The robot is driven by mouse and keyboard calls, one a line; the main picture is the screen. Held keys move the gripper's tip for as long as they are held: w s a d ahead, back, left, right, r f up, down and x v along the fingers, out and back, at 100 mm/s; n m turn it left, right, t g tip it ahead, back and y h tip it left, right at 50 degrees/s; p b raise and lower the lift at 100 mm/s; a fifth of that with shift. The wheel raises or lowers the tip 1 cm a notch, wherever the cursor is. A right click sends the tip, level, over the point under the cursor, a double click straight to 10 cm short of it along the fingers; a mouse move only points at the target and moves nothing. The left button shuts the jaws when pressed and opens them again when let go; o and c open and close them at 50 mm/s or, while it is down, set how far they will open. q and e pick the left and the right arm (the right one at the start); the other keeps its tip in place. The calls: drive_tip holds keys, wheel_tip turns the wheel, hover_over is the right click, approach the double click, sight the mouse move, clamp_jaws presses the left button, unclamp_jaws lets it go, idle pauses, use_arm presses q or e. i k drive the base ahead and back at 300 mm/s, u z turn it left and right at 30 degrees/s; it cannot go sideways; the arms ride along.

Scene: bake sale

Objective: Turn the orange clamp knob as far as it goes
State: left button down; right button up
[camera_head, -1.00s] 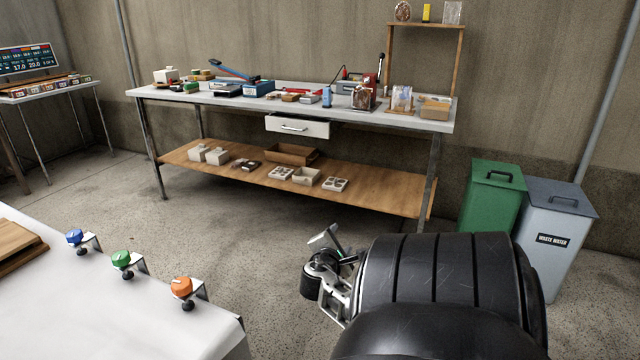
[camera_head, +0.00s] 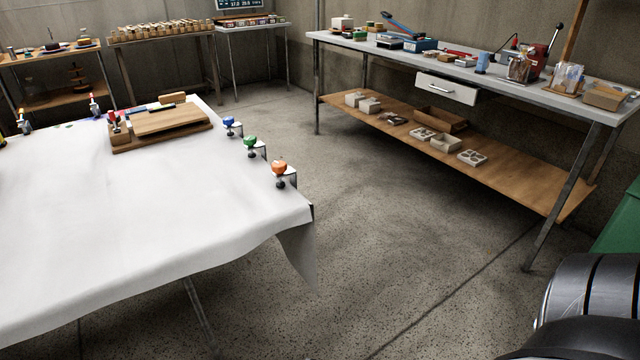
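The orange clamp knob (camera_head: 279,167) sits on a clamp at the right edge of the white-covered table (camera_head: 150,240), near its front right corner. A green clamp knob (camera_head: 249,142) and a blue clamp knob (camera_head: 229,122) sit on similar clamps farther back along the same edge. Nothing touches the orange knob. A dark part of my own arm shows at the lower right, well apart from the knob. Neither of my grippers is in view.
A wooden board (camera_head: 168,121) lies on the white table left of the clamps. A long workbench (camera_head: 520,88) with tools and a lower wooden shelf (camera_head: 500,178) stands at the right. A green bin (camera_head: 622,225) is at the right edge. The floor between table and bench is clear.

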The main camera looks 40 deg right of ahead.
sight(279, 167)
drive_tip(key=u, duration=0.1)
drive_tip(key=k, duration=0.25)
drive_tip(key=z, duration=1.35)
drive_tip(key=i, duration=0.75)
drive_tip(key=u, duration=0.65)
